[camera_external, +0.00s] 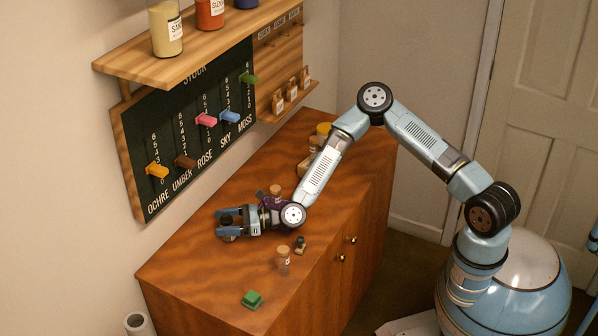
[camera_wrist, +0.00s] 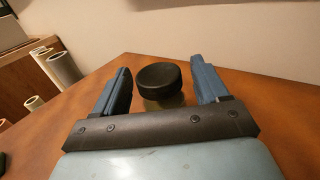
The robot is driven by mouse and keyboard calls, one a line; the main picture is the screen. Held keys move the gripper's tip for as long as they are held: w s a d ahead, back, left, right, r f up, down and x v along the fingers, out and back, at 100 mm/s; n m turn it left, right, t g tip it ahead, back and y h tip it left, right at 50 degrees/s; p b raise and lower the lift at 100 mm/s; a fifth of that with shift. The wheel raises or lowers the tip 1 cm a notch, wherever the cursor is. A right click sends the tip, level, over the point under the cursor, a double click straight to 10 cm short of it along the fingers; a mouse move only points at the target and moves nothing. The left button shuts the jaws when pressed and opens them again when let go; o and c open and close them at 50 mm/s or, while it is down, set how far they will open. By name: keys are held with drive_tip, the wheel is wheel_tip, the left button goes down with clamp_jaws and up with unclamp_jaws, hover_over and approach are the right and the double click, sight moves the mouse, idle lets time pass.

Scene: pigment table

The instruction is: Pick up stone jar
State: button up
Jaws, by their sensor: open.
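A jar with a round black lid and a dull olive body, which looks like the stone jar (camera_wrist: 158,76), stands on the cabinet top between my fingers in the wrist view. No label on it can be read. My gripper (camera_wrist: 163,72) is open, with one blue finger on each side of the jar and a gap visible on both sides. In the external view my gripper (camera_external: 222,222) is low over the cabinet's left part, level with the tabletop. The jar's lower body is hidden behind the gripper's dark front bar in the wrist view.
A corked jar (camera_external: 283,261), a small black-topped bottle (camera_external: 300,245) and a green block (camera_external: 252,299) stand to the right and front. Another corked jar (camera_external: 276,191) is just behind my wrist. The stock board (camera_external: 190,135) hangs on the wall. Pale rolls (camera_wrist: 62,68) show at left.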

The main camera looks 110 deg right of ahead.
drive_tip(key=shift+w+d, duration=0.15)
drive_tip(key=shift+w, duration=0.55)
drive_tip(key=c, duration=1.1)
drive_tip(key=shift+r, duration=0.1)
